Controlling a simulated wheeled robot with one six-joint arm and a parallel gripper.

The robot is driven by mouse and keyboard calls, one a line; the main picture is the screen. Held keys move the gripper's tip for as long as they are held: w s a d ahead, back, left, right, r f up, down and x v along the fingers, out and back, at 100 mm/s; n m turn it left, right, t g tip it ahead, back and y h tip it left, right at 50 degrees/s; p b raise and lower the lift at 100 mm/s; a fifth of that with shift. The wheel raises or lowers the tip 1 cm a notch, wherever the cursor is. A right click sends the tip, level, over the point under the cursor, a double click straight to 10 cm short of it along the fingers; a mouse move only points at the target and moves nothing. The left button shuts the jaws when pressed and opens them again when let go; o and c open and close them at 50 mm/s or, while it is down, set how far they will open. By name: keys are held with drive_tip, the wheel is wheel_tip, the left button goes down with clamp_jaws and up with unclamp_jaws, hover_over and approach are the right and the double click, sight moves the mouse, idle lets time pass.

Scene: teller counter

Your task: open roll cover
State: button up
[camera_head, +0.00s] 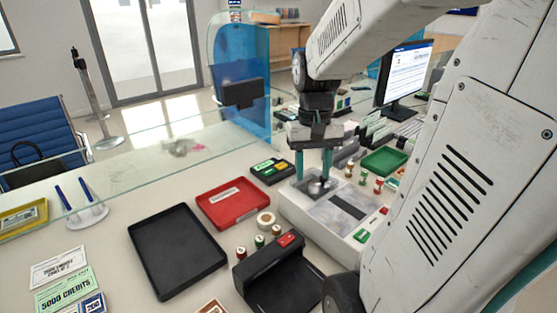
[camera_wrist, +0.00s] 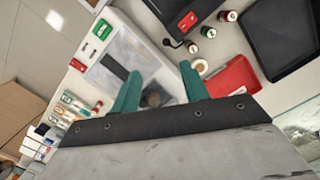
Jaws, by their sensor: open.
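A white box-shaped unit (camera_head: 345,242) stands on the counter below my arm, with a grey see-through cover (camera_head: 334,218) on top. A round dark knob (camera_head: 318,186) sits at the far end of the cover. The cover lies flat and looks closed; it also shows in the wrist view (camera_wrist: 127,47). My gripper (camera_head: 314,176) points down over the knob, with its two teal fingers apart. In the wrist view the knob (camera_wrist: 153,99) shows between the fingers of my gripper (camera_wrist: 160,70). I cannot tell whether either finger touches it.
A red tray (camera_head: 232,204) and a black tray (camera_head: 177,251) lie left of the unit. A black device (camera_head: 280,272) stands in front, with small rolls and a tape ring (camera_head: 266,219) beside it. A green tray (camera_head: 384,161) and a monitor (camera_head: 404,75) are behind right.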

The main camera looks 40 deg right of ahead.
sight(314, 179)
drive_tip(key=w+d+f+m, duration=0.1)
drive_tip(key=w+d, duration=0.1)
drive_tip(key=d, duration=0.2)
drive_tip(key=w+d+f, duration=0.1)
drive_tip(key=w+d, duration=0.1)
drive_tip(key=d, duration=0.2)
drive_tip(key=w+d+f+m, duration=0.1)
drive_tip(key=d, duration=0.3)
drive_tip(key=shift+w+d+f+m+t, duration=0.1)
drive_tip(key=shift+w+m+t, duration=0.2)
drive_tip(key=shift+w, duration=0.1)
drive_tip(key=shift+w+d+h, duration=0.2)
drive_tip(key=shift+w+h, duration=0.1)
wheel_tip(314, 179, down, 7)
drive_tip(key=shift+f, duration=0.2)
clamp_jaws()
